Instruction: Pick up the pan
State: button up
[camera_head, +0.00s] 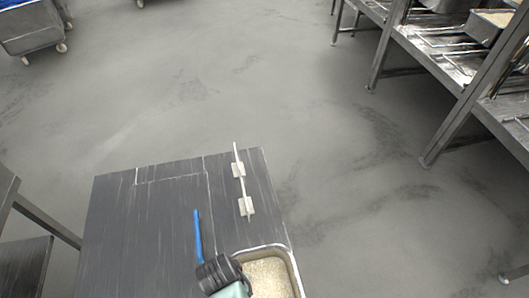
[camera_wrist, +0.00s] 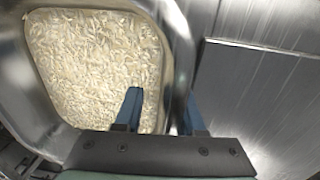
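The pan (camera_head: 291,265) is a metal tray of white rice at the near right corner of a dark metal table (camera_head: 150,235). Its near part is cut off by the head view's lower edge. In the wrist view the pan (camera_wrist: 168,40) fills the left side, with its wall running down between my two blue fingers. My gripper (camera_wrist: 162,97) is open, one finger over the rice side and the other outside the wall. In the head view my gripper (camera_head: 216,270) is at the pan's left side. I cannot tell whether the fingers touch the wall.
A thin white piece with two small blocks (camera_head: 240,170) lies on the table beyond the pan. Metal shelving (camera_head: 440,65) stands at the right, with another rice pan (camera_head: 484,28) on it. A wheeled grey cart (camera_head: 30,35) is far left. The floor between is clear.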

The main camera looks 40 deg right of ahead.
jog(key=shift+c, duration=0.3)
grip_shut()
dwell(1.0)
jog(key=shift+w+r, duration=0.1)
jog(key=shift+r, duration=0.1)
